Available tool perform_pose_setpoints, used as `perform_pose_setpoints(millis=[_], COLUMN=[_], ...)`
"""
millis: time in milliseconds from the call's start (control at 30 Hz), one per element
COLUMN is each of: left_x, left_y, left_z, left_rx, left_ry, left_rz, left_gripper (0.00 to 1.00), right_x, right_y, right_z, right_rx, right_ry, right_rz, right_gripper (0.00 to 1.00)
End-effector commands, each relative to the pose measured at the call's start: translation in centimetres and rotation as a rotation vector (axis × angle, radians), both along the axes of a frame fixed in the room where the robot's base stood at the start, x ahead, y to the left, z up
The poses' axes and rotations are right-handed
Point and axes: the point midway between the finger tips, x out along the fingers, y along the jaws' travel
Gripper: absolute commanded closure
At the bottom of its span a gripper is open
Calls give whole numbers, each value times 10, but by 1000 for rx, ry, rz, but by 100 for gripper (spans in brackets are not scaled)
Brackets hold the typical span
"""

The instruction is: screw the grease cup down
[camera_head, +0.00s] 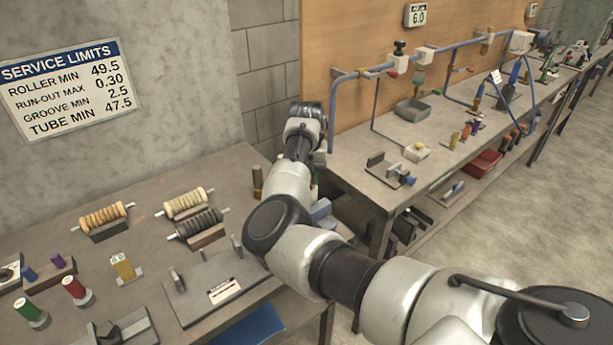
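I cannot make out a grease cup for certain. A brown upright cylinder (257,182) stands at the back right corner of the near bench, just left of my arm. My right arm comes in from the lower right, bends over the near bench's right end and reaches up towards the gap between the benches. Its far end (305,122) hides most of what lies behind it. My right gripper's fingers cannot be made out there, nor anything held in them. A bluish block (321,211) shows partly beside the arm. My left gripper is not in view.
The near bench (160,240) carries ribbed rollers on blocks (104,218), red (74,288) and green (28,310) cylinders and a grey plate (190,305). The far bench (345,175) carries a pipe line (450,46), a grey tray (412,110) and several small fittings.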

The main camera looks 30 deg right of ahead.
Motion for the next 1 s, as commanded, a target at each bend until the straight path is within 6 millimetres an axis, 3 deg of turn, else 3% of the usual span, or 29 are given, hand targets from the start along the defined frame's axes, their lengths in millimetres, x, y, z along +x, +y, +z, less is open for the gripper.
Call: perform_pose_setpoints(millis=[33,200,567,1000], left_x=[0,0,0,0], left_y=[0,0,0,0], left_z=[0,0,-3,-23], left_rx=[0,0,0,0], left_ry=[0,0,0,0], left_rz=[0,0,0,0], left_gripper=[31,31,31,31], right_x=[1,1,1,1], right_y=[0,0,0,0], right_z=[1,1,8,89], right_rx=[-1,-1,-1,-2], right_ry=[-4,-3,-3,-5], right_rz=[1,1,1,1], right_gripper=[61,40,40,40])
